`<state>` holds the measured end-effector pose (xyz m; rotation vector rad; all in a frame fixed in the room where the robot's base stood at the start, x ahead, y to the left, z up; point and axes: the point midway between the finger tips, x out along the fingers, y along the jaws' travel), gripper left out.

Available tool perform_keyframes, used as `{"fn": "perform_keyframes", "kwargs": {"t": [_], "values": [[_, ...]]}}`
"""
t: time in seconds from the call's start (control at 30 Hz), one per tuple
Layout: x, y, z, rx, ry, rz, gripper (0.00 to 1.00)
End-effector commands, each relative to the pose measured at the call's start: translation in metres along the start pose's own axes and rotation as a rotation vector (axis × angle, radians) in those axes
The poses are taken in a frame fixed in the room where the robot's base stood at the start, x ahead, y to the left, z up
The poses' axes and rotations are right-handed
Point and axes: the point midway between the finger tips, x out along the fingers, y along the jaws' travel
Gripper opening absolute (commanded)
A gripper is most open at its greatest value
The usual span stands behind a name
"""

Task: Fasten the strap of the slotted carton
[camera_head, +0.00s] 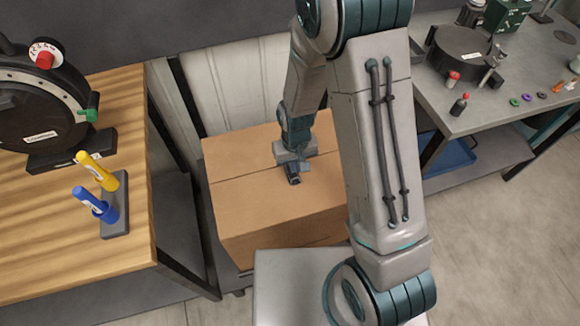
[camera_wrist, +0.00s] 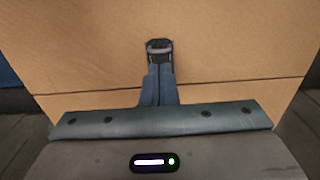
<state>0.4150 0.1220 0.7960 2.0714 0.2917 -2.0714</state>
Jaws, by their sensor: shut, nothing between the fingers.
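The brown carton (camera_head: 245,203) stands closed on a low support between the two benches. A thin dark seam runs across its top. The carton top also fills most of the wrist view (camera_wrist: 80,50), where the seam passes left and right of my fingers. My gripper (camera_head: 294,179) is over the carton top near the seam, pointing down. In the wrist view, my gripper (camera_wrist: 159,48) has its fingers together, with dark tips and nothing seen between them. Whether the tips touch the cardboard I cannot tell. I cannot make out a strap; my arm hides the carton's right side.
A wooden bench (camera_head: 45,255) at left holds a round dial device (camera_head: 40,105) and a stand with yellow and blue markers (camera_head: 115,215). A grey bench (camera_head: 500,110) at right holds a black round device (camera_head: 465,50) and small coloured parts.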

Motion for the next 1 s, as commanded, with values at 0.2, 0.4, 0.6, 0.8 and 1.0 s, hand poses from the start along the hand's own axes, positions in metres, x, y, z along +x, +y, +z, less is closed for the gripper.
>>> {"fn": "perform_keyframes", "kwargs": {"t": [0.2,0.4,0.6,0.8,1.0], "values": [[0.003,0.0,0.0,0.0,0.0,0.0,0.0],[0.006,0.0,0.0,0.0,0.0,0.0,0.0],[0.008,0.0,0.0,0.0,0.0,0.0,0.0],[0.011,0.0,0.0,0.0,0.0,0.0,0.0],[0.013,0.0,0.0,0.0,0.0,0.0,0.0]]}}
